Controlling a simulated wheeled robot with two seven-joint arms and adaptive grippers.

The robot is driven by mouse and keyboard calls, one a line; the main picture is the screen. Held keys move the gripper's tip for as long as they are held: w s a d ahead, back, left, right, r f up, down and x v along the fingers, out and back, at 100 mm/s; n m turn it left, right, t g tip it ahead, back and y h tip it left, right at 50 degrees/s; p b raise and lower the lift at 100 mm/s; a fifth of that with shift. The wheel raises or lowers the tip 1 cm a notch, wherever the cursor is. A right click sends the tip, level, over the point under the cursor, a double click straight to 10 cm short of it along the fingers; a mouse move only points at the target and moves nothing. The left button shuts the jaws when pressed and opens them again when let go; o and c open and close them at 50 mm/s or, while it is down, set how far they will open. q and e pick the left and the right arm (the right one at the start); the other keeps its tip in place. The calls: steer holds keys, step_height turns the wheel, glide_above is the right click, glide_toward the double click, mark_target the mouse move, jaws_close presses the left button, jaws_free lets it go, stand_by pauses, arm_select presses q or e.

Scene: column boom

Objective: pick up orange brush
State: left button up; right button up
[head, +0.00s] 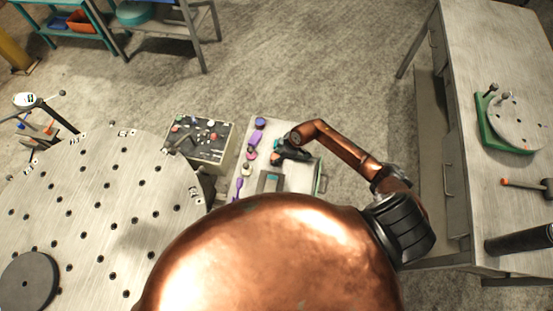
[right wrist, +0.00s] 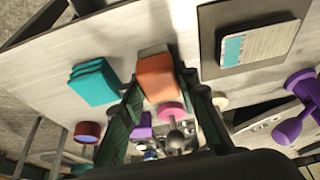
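The orange brush (right wrist: 157,80), with a tan-brown part at its far end, lies between the fingers of my right gripper (right wrist: 160,84) in the right wrist view. The fingertips are close to both of its sides. I cannot tell whether they press on it or whether it is off the table top. In the head view my right gripper (head: 291,150) is over the small table (head: 303,180), reaching in from the right. My left gripper is not in view.
A teal block-like item (right wrist: 94,83) lies left of the brush, and a grey-teal pad (right wrist: 245,45) lies right. Purple items (head: 254,140) line the table's left side. A tool box (head: 205,150) and perforated round table (head: 90,220) stand left. A workbench (head: 480,50) stands right.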

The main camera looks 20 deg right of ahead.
steer(key=c, duration=0.5)
steer(key=shift+r, duration=0.1)
steer(key=shift+c, duration=0.2)
steer(key=shift+r, duration=0.2)
step_height(320, 180, up, 2)
steer(key=shift+r, duration=0.15)
steer(key=s+a+r, duration=0.2)
steer(key=s+r, duration=0.8)
steer(key=s, duration=0.4)
steer(key=shift+a, duration=0.2)
steer(key=shift+w, duration=0.1)
